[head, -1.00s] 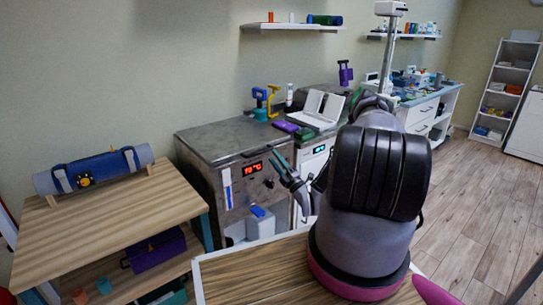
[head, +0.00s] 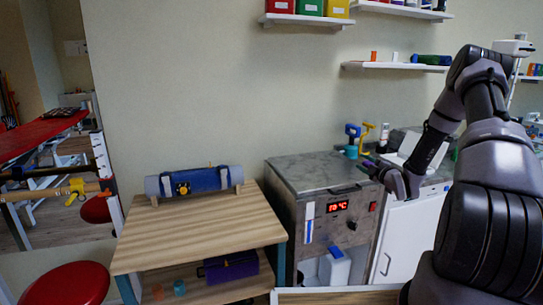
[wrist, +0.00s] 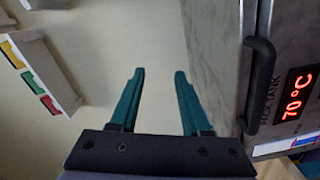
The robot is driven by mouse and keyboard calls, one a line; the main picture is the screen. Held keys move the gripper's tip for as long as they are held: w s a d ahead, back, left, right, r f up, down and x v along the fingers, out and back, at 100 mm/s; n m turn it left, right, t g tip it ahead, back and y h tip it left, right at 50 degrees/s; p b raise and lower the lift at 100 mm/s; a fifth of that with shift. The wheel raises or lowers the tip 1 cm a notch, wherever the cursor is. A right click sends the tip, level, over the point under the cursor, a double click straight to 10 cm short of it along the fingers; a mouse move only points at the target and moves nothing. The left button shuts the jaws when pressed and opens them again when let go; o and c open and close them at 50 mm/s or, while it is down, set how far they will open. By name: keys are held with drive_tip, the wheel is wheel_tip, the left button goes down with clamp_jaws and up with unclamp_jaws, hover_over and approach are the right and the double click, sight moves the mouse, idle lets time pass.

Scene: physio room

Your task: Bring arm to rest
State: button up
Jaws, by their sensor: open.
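My gripper (head: 374,170) is at the end of my raised, bent arm, in front of the steel tank's right side in the head view. In the wrist view its two green fingers (wrist: 159,72) stand apart with nothing between them. The steel pack tank (head: 315,172) has a red temperature display and a black handle; the handle (wrist: 260,85) shows at the right of the wrist view, apart from the fingers.
A wooden table (head: 200,225) holding a blue roll (head: 195,181) stands left of the tank. A red stool (head: 66,284) is at the lower left. Wall shelves (head: 395,66) hang above. A white cabinet (head: 410,235) stands right of the tank.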

wheel_tip(320, 180, up, 13)
drive_tip(key=m+g+h, duration=0.3)
drive_tip(key=m, duration=0.2)
drive_tip(key=s+a+r+m+g+h, duration=0.25)
drive_tip(key=s+r+m, duration=0.25)
drive_tip(key=s+r, duration=0.55)
drive_tip(key=s+a+r+m+g, duration=0.1)
drive_tip(key=s+a+r+m, duration=0.1)
drive_tip(key=s, duration=0.9)
drive_tip(key=s+a+r+m+g+y, duration=0.1)
drive_tip(key=s+a+r+m, duration=0.2)
drive_tip(key=s+m, duration=0.3)
drive_tip(key=s+a+r+m+g+y, duration=0.1)
drive_tip(key=s+a, duration=0.4)
drive_tip(key=s, duration=1)
drive_tip(key=r+m+g, duration=0.1)
drive_tip(key=m, duration=0.1)
drive_tip(key=shift+s+r+m, duration=0.35)
drive_tip(key=shift+s+m, duration=0.05)
